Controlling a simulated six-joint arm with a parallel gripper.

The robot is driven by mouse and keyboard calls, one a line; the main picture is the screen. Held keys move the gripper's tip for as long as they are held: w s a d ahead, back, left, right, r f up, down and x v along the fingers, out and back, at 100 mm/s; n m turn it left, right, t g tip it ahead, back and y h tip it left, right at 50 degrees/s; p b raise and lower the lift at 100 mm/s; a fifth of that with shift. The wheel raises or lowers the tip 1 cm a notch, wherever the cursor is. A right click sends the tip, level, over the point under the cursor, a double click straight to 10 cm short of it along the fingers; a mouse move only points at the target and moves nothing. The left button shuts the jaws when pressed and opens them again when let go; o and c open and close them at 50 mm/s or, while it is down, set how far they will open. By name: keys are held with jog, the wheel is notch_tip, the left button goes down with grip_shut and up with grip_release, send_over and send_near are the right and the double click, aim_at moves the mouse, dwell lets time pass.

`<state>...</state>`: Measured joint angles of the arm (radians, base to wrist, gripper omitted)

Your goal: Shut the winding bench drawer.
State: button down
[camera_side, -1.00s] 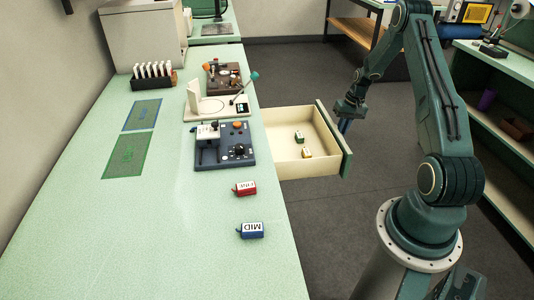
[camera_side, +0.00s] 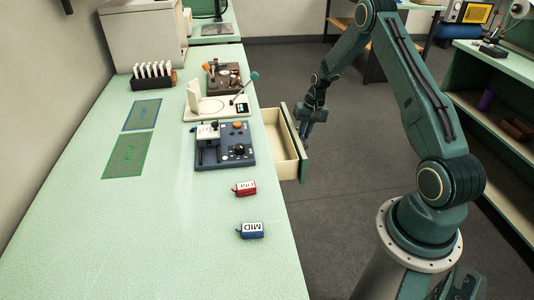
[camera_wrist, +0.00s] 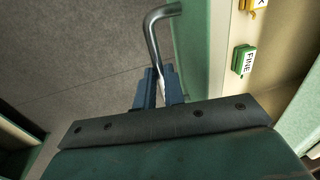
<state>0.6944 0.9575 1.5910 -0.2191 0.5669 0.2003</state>
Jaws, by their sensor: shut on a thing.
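The winding bench drawer (camera_side: 284,150) is cream inside with a green front panel (camera_side: 300,160). It stands partly out from the right side of the pale green bench (camera_side: 195,240). My gripper (camera_side: 307,130) is at the outer face of the drawer front. In the wrist view my gripper (camera_wrist: 158,88) has its blue fingers shut on the bent metal drawer handle (camera_wrist: 153,38). A green block labelled FINE (camera_wrist: 243,60) and part of a yellow block (camera_wrist: 252,5) lie in the drawer. The handle is hidden in the side view.
A dark blue winding device (camera_side: 225,158) stands on the bench near the drawer. A red block (camera_side: 244,188) and a blue block (camera_side: 251,230) lie in front of it. The floor (camera_side: 345,215) right of the drawer is clear.

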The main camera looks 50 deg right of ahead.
send_over(283, 148)
dwell(0.3)
jog(key=c, duration=1.5)
grip_release()
jog(key=shift+r, duration=0.15)
jog(key=r, duration=0.4)
jog(key=s+d+r, duration=0.1)
jog(key=r, duration=0.4)
jog(key=s+r, duration=0.1)
jog(key=r, duration=0.3)
jog(key=shift+d+r, duration=0.2)
jog(key=shift+d, duration=0.2)
